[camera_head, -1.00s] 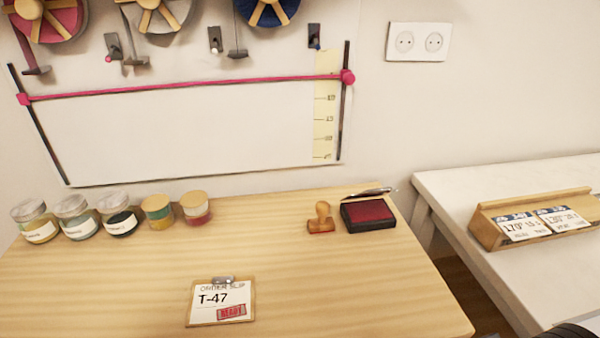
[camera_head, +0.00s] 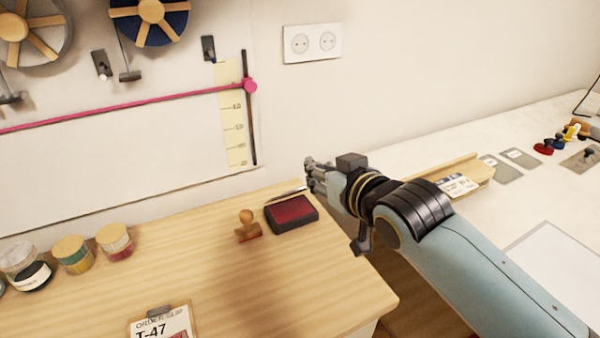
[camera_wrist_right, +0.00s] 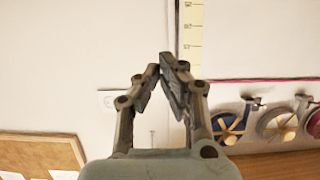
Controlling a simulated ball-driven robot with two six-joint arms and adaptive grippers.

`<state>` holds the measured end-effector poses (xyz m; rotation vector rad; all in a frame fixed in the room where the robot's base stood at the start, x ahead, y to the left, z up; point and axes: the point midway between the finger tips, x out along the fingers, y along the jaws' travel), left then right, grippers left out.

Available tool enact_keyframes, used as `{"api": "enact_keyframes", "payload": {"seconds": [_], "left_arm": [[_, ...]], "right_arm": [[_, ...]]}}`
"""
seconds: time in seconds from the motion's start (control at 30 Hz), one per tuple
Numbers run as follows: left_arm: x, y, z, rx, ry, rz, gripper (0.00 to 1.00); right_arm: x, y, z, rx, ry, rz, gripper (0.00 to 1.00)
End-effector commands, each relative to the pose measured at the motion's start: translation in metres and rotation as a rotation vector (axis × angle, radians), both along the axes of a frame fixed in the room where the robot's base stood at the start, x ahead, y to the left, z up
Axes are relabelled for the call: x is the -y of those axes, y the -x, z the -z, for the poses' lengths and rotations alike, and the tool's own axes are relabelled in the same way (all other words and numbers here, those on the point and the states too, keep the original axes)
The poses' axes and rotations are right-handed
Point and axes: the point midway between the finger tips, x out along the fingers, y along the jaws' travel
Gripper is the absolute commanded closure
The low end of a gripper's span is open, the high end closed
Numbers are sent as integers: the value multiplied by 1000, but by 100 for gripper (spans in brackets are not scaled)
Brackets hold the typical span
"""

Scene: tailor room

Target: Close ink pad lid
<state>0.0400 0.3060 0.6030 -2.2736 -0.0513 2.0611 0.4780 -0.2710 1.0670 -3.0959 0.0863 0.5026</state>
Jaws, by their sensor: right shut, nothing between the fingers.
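The ink pad (camera_head: 291,213) is a black box with a dark red pad, at the back right of the wooden table. Its red surface is uncovered. A thin lid (camera_head: 287,194) shows almost edge-on along its back side, so the lid is open. My right gripper (camera_head: 312,170) is just right of and above the pad in the head view, apart from it. In the wrist view its fingers (camera_wrist_right: 160,65) come together at the tips, shut and empty. The pad is not visible in the wrist view. My left gripper is not in view.
A wooden stamp (camera_head: 247,226) stands just left of the pad. Several jars (camera_head: 72,255) line the table's back left, and an order slip clipboard (camera_head: 160,325) lies at the front. A white table (camera_head: 450,150) stands right, beyond a gap. The wooden table's middle is clear.

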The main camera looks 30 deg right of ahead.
Motion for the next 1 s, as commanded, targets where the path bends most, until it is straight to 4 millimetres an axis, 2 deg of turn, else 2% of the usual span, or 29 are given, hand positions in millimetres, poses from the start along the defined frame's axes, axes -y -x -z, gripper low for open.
{"api": "enact_keyframes", "payload": {"seconds": [0.17,0.57,0.8,1.0], "left_arm": [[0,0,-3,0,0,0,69],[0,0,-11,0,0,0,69],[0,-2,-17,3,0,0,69],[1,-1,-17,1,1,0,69]], "right_arm": [[1,-17,2,11,-2,0,100],[5,-96,27,9,0,0,100],[4,-76,54,7,0,-1,100],[4,-71,61,8,-1,-2,100]]}}
